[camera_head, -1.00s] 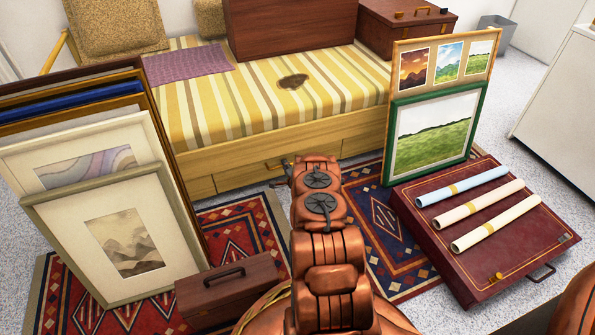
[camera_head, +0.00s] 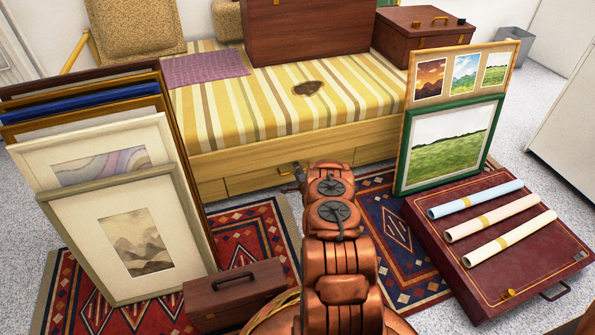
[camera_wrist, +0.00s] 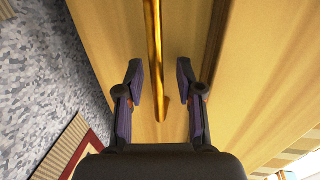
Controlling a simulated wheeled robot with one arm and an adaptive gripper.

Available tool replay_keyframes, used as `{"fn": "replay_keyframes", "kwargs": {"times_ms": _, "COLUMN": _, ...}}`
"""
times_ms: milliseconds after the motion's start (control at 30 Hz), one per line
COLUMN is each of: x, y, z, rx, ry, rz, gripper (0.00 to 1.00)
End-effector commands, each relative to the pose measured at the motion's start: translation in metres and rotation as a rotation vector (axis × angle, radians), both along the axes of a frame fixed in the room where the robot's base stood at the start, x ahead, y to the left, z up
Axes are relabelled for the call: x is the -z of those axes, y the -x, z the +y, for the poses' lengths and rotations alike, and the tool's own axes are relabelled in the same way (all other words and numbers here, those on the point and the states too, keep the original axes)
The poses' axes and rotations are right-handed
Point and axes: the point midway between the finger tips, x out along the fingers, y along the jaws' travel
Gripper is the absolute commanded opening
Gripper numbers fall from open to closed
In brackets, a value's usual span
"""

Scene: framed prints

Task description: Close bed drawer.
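The bed (camera_head: 235,118) has a striped yellow mattress and a light wooden frame, with a drawer (camera_head: 252,181) low in its front. How far the drawer stands out is hard to tell in the head view. Its brass bar handle (camera_head: 286,169) shows just left of my arm. In the wrist view the handle (camera_wrist: 154,50) runs lengthwise across the pale wooden front (camera_wrist: 110,45). My gripper (camera_wrist: 160,82) is open, with one finger on each side of the handle's end. Contact with the handle or wood is not clear. In the head view my arm hides most of the gripper.
Framed prints (camera_head: 120,240) lean at left beside a brown case (camera_head: 235,290). Other prints (camera_head: 450,140) lean at right, by a maroon portfolio (camera_head: 440,235) bearing rolled papers. Patterned rugs (camera_head: 265,235) cover the floor before the bed. Brown cases (camera_head: 305,30) stand on the bed.

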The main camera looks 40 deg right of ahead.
Motion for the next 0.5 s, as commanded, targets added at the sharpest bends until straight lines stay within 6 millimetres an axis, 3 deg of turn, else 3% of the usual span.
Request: {"fn": "replay_keyframes", "kwargs": {"times_ms": 500, "x": -0.01, "y": 0.046, "z": 0.02, "rx": 0.001, "ry": -0.002, "rz": 0.0, "gripper": 0.37}}
